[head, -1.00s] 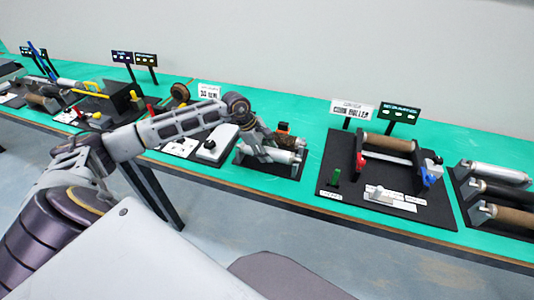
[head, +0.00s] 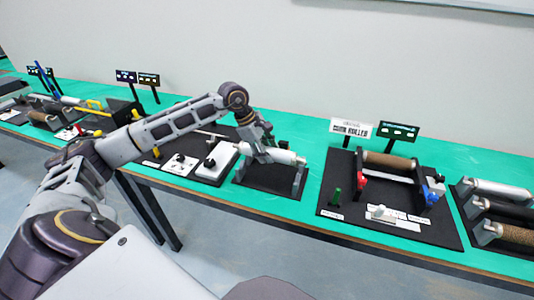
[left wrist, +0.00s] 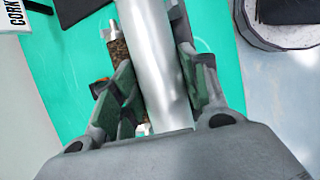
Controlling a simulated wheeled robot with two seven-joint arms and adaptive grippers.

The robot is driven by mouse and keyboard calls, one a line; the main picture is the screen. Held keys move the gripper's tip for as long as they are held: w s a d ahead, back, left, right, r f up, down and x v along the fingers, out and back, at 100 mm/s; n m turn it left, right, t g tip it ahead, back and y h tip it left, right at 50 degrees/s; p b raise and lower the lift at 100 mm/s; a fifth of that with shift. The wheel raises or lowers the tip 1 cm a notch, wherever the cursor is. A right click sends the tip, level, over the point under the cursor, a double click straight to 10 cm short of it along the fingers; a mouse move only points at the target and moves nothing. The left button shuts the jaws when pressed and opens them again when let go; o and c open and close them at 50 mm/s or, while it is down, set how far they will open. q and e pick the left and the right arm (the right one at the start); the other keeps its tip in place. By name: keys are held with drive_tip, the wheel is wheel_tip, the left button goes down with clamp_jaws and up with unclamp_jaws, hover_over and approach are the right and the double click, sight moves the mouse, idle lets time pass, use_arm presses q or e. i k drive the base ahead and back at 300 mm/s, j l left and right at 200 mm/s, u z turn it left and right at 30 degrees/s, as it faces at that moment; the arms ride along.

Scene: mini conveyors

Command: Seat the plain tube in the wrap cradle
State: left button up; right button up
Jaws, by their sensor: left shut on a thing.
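My left gripper (head: 264,150) is shut on a plain silver-white tube (head: 286,157). In the head view the tube is at about the top of the grey end supports of a small rack (head: 299,178). I cannot tell whether the tube touches the rack. In the left wrist view the tube (left wrist: 155,65) runs lengthwise between the two fingers (left wrist: 165,100). A brown cork-like piece (left wrist: 121,65) shows beside it, partly hidden by the left finger. I cannot tell for certain which stand is the wrap cradle. My right gripper is out of view.
To the right, a black board (head: 335,180) bears a brown roller (head: 388,160) between red and blue ends, with signs (head: 351,128) behind. Farther right, a rack holds silver, black and brown tubes (head: 500,190). White switch boxes (head: 216,160) stand left of my gripper. Green table shows between stations.

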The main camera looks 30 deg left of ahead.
sight(192, 139)
drive_tip(key=u, duration=1.85)
